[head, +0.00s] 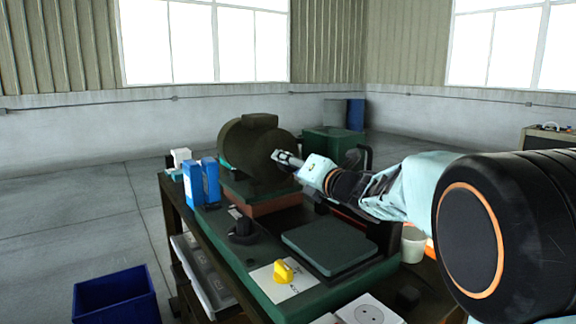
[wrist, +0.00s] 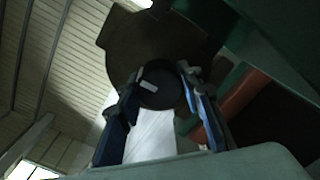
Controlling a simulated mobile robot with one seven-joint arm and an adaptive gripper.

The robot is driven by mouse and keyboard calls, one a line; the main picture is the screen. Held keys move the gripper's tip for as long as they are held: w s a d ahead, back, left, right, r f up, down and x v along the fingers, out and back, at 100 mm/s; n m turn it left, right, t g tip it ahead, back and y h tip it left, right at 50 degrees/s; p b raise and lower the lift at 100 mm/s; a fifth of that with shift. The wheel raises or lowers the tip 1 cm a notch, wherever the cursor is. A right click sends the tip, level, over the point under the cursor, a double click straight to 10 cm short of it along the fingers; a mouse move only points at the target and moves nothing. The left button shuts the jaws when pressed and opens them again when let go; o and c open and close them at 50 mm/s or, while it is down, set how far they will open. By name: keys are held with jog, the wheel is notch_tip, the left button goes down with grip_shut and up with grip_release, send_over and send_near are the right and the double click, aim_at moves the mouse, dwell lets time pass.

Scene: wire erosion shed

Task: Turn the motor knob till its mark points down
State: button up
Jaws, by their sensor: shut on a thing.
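The big dark round motor (head: 240,146) stands at the back of the green bench, and it also shows in the wrist view (wrist: 130,55). Its dark round knob (wrist: 165,98) faces the wrist camera. The pale bar mark (wrist: 148,87) lies on the upper left part of the knob's face in that tilted view; its direction in the room is hard to tell. My gripper (wrist: 160,86) is shut on the knob, one blue finger at each side. In the head view my gripper (head: 288,160) reaches the motor's right side and hides the knob.
A yellow knob (head: 283,271) on a white plate, a black knob (head: 243,231) and a dark green pad (head: 330,246) are on the bench front. Blue blocks (head: 201,183) stand left of the motor. A blue bin (head: 116,296) is on the floor. A pale cup (head: 413,244) stands right.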

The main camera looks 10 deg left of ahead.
jog(key=m+p, duration=0.1)
jog(key=m, duration=0.3)
jog(key=shift+m, duration=0.3)
jog(key=m+p, duration=0.2)
jog(key=m, duration=0.3)
jog(key=shift+r, duration=0.15)
jog(key=m+p, duration=0.3)
jog(key=m, duration=0.1)
jog(key=shift+m+g, duration=0.3)
jog(key=shift+m, duration=0.1)
jog(key=m+p, duration=0.2)
jog(key=m, duration=0.2)
jog(key=shift+p, duration=0.35)
jog(key=m+p, duration=0.2)
jog(key=m, duration=0.2)
jog(key=shift+m+p, duration=0.35)
jog(key=shift+m, duration=0.05)
jog(key=m+p, duration=0.2)
jog(key=m, duration=0.1)
jog(key=shift+r+m+y, duration=0.1)
jog(key=shift+m+y, duration=0.3)
jog(key=m+p, duration=0.3)
jog(key=m, duration=0.2)
jog(key=shift+w+d, duration=0.1)
jog(key=shift+m+p, duration=0.9)
jog(key=shift+m, duration=1.2)
